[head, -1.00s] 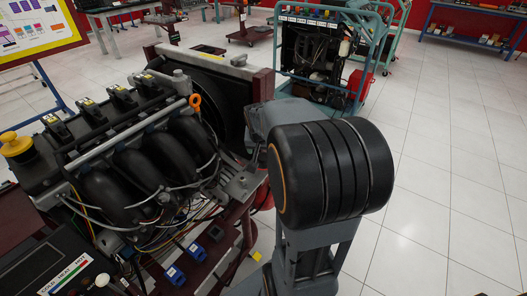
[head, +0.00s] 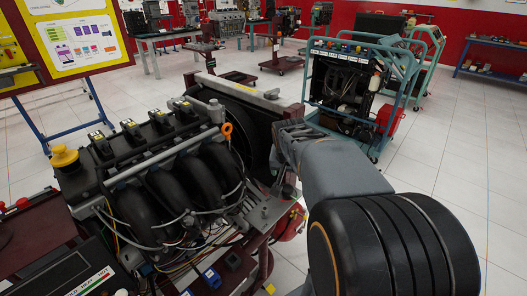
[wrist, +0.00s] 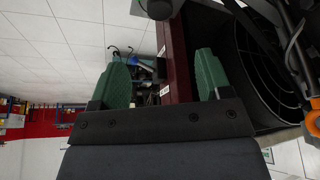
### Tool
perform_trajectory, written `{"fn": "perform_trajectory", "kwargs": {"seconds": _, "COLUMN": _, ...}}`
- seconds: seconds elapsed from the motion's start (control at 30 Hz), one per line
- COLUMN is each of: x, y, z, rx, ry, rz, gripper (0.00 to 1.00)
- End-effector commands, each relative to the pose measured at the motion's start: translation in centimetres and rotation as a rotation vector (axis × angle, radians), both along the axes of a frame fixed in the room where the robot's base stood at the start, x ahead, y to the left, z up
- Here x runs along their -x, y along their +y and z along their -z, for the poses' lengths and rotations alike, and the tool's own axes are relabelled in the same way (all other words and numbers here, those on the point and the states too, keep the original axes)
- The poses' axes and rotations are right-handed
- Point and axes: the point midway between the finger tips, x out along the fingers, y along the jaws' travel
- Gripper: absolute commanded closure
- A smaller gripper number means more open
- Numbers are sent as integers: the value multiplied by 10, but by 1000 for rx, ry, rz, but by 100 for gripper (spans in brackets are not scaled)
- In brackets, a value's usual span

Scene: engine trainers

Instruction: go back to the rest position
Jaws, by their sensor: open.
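My gripper (wrist: 162,85) shows in the wrist view as two green fingers standing well apart. It is open, with nothing between the fingers. Beyond the gap are a dark red frame post and a distant trolley. The engine trainer has black intake pipes, a yellow cap, an orange ring and a radiator (head: 245,118). The radiator's round black fan shroud (wrist: 262,65) is close on the right in the wrist view.
A teal-framed engine trolley (head: 350,85) stands behind my arm. Workbenches line the back, with a blue table (head: 490,55) at the right. The tiled floor (head: 460,170) at right is clear.

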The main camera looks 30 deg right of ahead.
Motion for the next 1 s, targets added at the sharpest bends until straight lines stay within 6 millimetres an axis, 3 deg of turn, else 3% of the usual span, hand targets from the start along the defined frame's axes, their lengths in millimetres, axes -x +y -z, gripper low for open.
{"fn": "perform_trajectory", "kwargs": {"seconds": 0.27, "x": 2, "y": 1, "z": 2, "rx": 6, "ry": 19, "rz": -41, "gripper": 29}}
{"fn": "perform_trajectory", "kwargs": {"seconds": 0.37, "x": 19, "y": 18, "z": 10, "rx": -19, "ry": 87, "rz": -139, "gripper": 29}}
{"fn": "perform_trajectory", "kwargs": {"seconds": 0.7, "x": 72, "y": 122, "z": -84, "rx": -49, "ry": 132, "rz": -541, "gripper": 29}}
{"fn": "perform_trajectory", "kwargs": {"seconds": 0.8, "x": 83, "y": 143, "z": -110, "rx": -49, "ry": 119, "rz": -613, "gripper": 29}}
{"fn": "perform_trajectory", "kwargs": {"seconds": 1.0, "x": 91, "y": 164, "z": -145, "rx": -36, "ry": 83, "rz": -697, "gripper": 29}}
